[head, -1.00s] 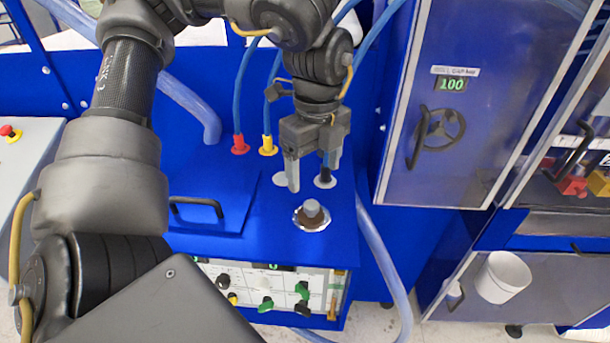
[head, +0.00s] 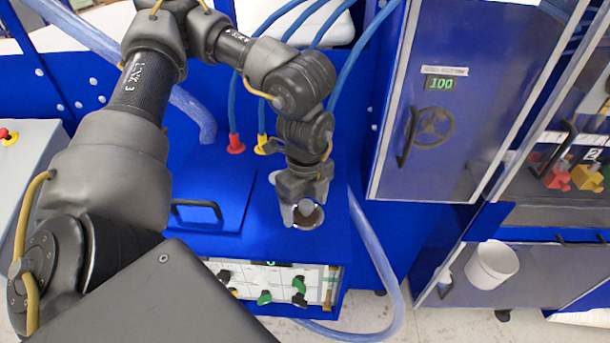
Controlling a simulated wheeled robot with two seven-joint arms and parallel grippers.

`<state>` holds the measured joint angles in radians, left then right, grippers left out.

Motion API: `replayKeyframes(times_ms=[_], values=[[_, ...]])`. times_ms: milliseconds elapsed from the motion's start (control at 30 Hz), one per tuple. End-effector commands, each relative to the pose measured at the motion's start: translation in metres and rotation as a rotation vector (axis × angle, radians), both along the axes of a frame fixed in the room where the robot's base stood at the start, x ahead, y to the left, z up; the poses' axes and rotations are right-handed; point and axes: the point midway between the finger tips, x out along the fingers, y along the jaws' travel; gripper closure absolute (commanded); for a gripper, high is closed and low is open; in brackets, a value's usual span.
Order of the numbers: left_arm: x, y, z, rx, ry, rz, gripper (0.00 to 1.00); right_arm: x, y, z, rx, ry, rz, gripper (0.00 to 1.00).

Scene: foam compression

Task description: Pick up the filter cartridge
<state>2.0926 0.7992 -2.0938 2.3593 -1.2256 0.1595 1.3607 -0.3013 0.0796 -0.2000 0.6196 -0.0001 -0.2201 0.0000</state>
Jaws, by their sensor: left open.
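The filter cartridge (head: 308,219) sits in a round metal-rimmed opening in the blue bench top, in the middle of the head view. Only part of its brown top and the bright rim show; the rest is hidden by my gripper. My left gripper (head: 304,210) points down right over it, with its jaws apart. One finger shows at the left side of the cartridge, and the other is mostly hidden. I cannot tell whether the fingers touch it. My right gripper is not in view.
A red hose fitting (head: 235,144) and a yellow one (head: 261,144) stand behind the gripper. A black-handled lid (head: 215,185) lies to the left. A blue cabinet (head: 440,160) rises at the right, with a thick clear hose (head: 375,250) in front.

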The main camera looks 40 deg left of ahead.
Motion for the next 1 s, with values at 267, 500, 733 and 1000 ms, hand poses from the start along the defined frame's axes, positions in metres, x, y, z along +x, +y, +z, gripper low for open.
replayKeyframes(times_ms=[267, 500, 733, 1000], values=[[0.0003, -0.0004, -0.0053, -0.001, -0.002, 0.0, 0.24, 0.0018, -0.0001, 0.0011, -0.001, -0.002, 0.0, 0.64], [0.0003, -0.0004, -0.005, 0.0, -0.002, 0.0, 0.53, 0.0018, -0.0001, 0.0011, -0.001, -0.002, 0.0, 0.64], [0.0003, -0.0002, -0.005, 0.0, -0.002, 0.0, 0.83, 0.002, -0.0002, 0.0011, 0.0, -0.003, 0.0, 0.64], [0.0004, -0.0003, -0.0047, 0.0, -0.002, 0.0, 0.9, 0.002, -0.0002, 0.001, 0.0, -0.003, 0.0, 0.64]])
